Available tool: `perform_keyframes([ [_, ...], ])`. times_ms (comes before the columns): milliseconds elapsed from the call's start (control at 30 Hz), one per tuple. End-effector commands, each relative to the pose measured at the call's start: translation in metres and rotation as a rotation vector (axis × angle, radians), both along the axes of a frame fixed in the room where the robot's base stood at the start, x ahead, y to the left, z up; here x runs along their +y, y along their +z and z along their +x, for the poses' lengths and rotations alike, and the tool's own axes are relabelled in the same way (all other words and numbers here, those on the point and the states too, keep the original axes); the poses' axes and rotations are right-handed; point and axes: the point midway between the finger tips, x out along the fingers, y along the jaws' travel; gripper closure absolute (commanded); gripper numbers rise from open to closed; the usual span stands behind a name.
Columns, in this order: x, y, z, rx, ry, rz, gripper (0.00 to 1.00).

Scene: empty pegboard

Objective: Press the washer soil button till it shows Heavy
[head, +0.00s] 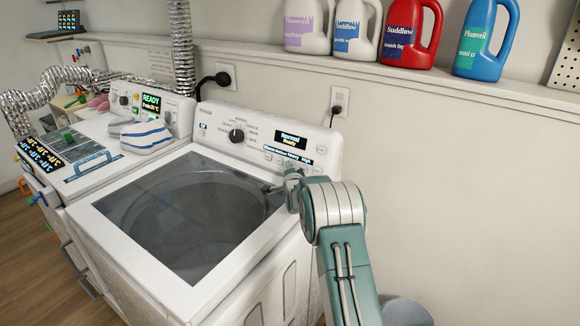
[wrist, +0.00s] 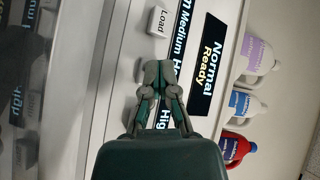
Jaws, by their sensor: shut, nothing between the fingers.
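The white washer (head: 130,255) has a dark glass lid, with a knob (head: 237,135) on its rear panel. Its main display (head: 291,141) reads "Normal Ready", also legible in the wrist view (wrist: 208,62). A narrow settings strip (wrist: 180,42) shows "Medium" and parts of "High"; my fingers cover some of it. A button labelled Load (wrist: 157,20) is beyond my fingertips. My gripper (wrist: 160,70) is shut and empty, in front of the button row. The soil button's label is not legible; I cannot tell whether the fingertips touch a button.
A second machine (head: 150,103) with a "READY" display stands at the left, a striped cloth (head: 146,137) on top. Detergent bottles (head: 405,35) stand on the shelf above. A plugged outlet (head: 338,103) is on the wall.

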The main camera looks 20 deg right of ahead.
Motion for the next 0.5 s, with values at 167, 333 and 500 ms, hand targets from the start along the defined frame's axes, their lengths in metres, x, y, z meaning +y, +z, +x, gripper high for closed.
perform_keyframes([
  [167, 0.004, 0.002, -0.003, 0.0, 0.0, 0.001, 1.0],
  [333, 0.011, 0.005, -0.007, 0.0, 0.001, 0.001, 1.0],
  [500, 0.013, 0.005, -0.009, 0.0, 0.0, 0.0, 1.0],
])
